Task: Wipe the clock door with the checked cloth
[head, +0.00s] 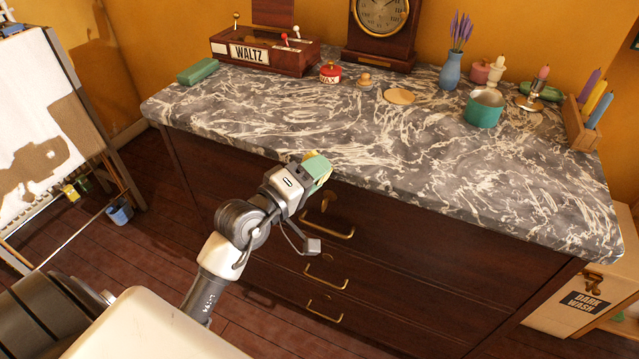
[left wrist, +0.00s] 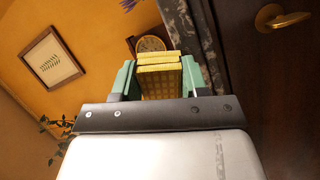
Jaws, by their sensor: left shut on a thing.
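The clock (head: 382,22) stands at the back of the marble-topped chest. It has a dark wooden case and a round pale dial, and its top is cut off in the head view. It also shows in the left wrist view (left wrist: 151,43), partly hidden behind the cloth. My left gripper (head: 317,168), with green fingers, is over the front edge of the chest, well short of the clock. It is shut on the folded yellow checked cloth (left wrist: 158,82). The cloth is mostly hidden by the fingers in the head view. My right gripper is not in view.
On the marble top (head: 290,115) stand a WALTZ box (head: 262,54), a wax tin (head: 330,73), a round pale disc (head: 399,96), a blue vase (head: 451,70), a teal pot (head: 485,108) and a candle rack (head: 583,130). The marble's front middle is clear. Brass handles (head: 327,276) stick out below.

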